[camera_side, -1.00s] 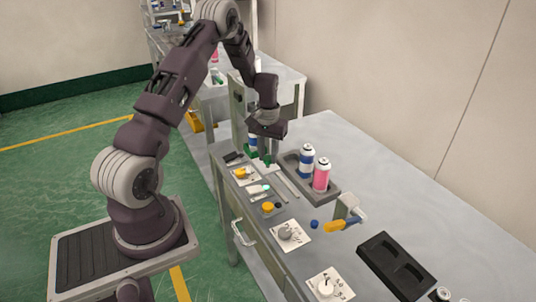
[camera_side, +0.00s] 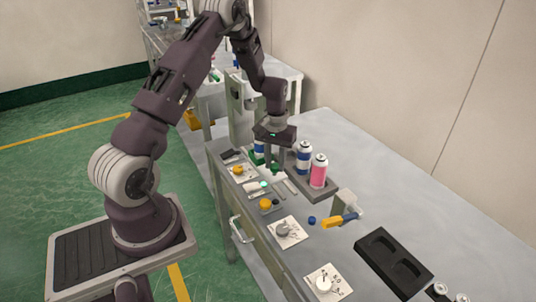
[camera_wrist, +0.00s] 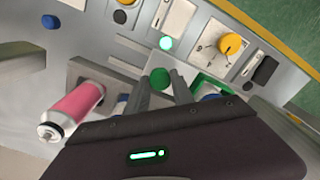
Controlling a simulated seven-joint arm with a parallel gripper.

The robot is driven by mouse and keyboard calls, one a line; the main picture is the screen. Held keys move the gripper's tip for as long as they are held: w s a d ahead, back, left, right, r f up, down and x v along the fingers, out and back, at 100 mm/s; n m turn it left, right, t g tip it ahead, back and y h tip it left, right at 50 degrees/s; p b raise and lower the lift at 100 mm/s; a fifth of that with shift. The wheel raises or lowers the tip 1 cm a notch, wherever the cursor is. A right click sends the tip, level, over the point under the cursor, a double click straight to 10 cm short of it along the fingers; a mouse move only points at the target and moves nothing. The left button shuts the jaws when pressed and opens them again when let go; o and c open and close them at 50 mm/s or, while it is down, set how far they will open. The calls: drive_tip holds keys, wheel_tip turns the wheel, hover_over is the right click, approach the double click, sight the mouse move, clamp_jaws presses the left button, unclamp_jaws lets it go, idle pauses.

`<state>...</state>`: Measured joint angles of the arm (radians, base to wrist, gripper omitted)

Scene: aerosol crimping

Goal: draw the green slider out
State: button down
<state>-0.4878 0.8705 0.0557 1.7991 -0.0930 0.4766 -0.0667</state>
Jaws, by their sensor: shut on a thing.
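The green slider's knob (camera_side: 275,169) is between the fingers of my gripper (camera_side: 274,160), which is shut on it. In the wrist view the round green knob (camera_wrist: 160,78) shows between the two grey fingertips (camera_wrist: 159,88). The slider's green holder (camera_wrist: 205,80) is right of the fingers there, with a blue can (camera_wrist: 210,97) in it, partly hidden by my gripper. In the side view the green holder (camera_side: 257,159) is low in front of the grey press column (camera_side: 239,112), left of my gripper.
A grey tray (camera_side: 322,196) with a blue-and-white can (camera_side: 304,157) and a pink can (camera_side: 318,172) stands close right of my gripper. A yellow dial (camera_side: 238,170), a lit green lamp (camera_side: 263,184) and a yellow button (camera_side: 265,204) line the front.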

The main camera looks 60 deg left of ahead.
drive_tip(key=d, duration=0.6)
drive_tip(key=shift+w+d, duration=0.1)
drive_tip(key=shift+d, duration=0.15)
drive_tip(key=c, duration=1.1)
unclamp_jaws()
drive_tip(key=shift+r, duration=0.35)
wheel_tip(320, 180, up, 6)
drive_tip(key=shift+r, duration=0.2)
